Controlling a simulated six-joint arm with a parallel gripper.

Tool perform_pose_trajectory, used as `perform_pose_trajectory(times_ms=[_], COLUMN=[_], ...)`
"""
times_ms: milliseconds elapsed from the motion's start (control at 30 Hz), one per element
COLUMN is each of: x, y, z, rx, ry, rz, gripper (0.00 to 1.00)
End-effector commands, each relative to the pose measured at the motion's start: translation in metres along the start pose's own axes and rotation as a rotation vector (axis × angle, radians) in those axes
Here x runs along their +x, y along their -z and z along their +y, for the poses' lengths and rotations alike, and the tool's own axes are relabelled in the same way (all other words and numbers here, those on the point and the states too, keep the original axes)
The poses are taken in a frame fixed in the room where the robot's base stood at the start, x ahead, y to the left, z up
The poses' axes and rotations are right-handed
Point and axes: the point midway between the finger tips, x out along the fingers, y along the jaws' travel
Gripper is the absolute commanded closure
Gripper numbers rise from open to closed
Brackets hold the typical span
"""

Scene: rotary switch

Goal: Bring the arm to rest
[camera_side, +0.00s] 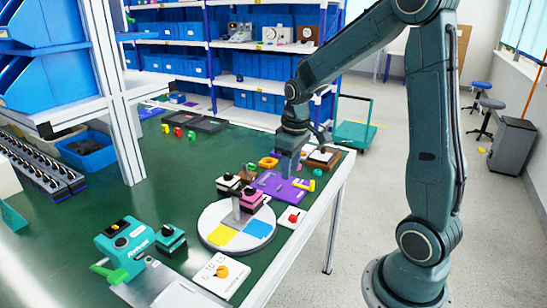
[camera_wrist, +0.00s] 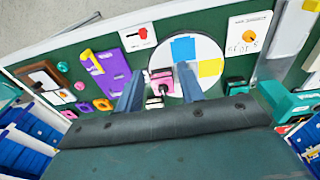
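My gripper (camera_side: 289,168) hangs fingers-down over the far part of the green table, at the purple plate; the side view does not settle its height. In the wrist view my gripper (camera_wrist: 158,74) shows two blue-grey fingers spread apart with nothing held between them. A pink block with a black knob (camera_wrist: 161,82) shows beyond the gap. The white rotary switch panel with an orange knob (camera_side: 222,271) lies at the table's near edge, well away from my gripper. It also shows in the wrist view (camera_wrist: 248,35) at upper right. The knob's exact setting is too small to read.
A white round disc (camera_side: 212,237) with yellow and blue patches bears the pink block (camera_side: 250,201). The purple plate (camera_side: 270,184), a white panel with a red knob (camera_side: 293,217) and a teal device (camera_side: 125,243) stand around.

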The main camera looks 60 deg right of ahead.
Motion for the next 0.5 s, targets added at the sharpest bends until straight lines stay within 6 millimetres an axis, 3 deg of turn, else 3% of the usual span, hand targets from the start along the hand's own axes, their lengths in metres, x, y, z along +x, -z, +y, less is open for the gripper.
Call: perform_pose_trajectory(times_ms=[200, 500], x=[-0.042, -0.086], y=[-0.013, -0.042], z=[-0.034, -0.074], rx=[-0.003, 0.000], ry=[-0.019, -0.027], rz=[0.072, 0.168], gripper=[0.62, 0.62])
